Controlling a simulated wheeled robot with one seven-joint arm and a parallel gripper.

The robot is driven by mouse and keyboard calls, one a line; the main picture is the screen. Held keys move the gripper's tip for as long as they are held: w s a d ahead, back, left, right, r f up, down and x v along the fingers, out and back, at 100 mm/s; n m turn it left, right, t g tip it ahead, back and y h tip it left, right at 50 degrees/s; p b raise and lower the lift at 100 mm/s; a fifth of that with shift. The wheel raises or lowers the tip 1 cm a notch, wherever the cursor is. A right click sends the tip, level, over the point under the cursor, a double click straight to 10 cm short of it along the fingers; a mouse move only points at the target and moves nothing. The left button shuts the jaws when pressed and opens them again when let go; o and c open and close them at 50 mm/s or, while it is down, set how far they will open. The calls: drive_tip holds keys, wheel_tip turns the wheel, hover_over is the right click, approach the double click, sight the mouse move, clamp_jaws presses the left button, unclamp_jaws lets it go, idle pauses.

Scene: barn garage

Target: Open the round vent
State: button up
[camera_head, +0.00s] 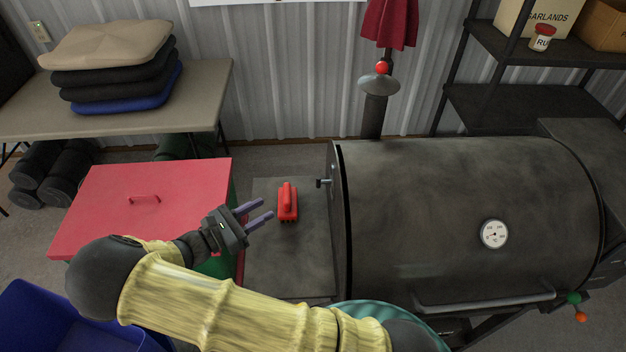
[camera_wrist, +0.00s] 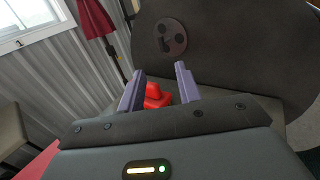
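The round vent (camera_wrist: 171,37) is a dark disc with small holes on the flat end wall of the black barrel smoker (camera_head: 440,200), seen in the wrist view above and ahead of my fingers. In the head view only a small knob (camera_head: 323,183) sticks out from that end wall; the disc's face is hidden by the angle. How far the vent's holes are uncovered is too small to tell. My gripper (camera_head: 268,208) is open and empty, left of the smoker, its purple fingers pointing toward it. It also shows in the wrist view (camera_wrist: 160,71), apart from the vent.
A red handled object (camera_head: 288,203) lies on the smoker's side shelf (camera_head: 285,260), just beyond my fingers. A red-lidded chest (camera_head: 130,200) stands left. A chimney (camera_head: 374,115) rises behind the smoker. A blue bin (camera_head: 60,315) is at lower left.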

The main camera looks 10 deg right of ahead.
sight(325, 182)
drive_tip(key=p+x, duration=0.3)
drive_tip(key=x, duration=1.3)
drive_tip(key=shift+d, duration=0.35)
drive_tip(key=shift+w, duration=0.1)
clamp_jaws()
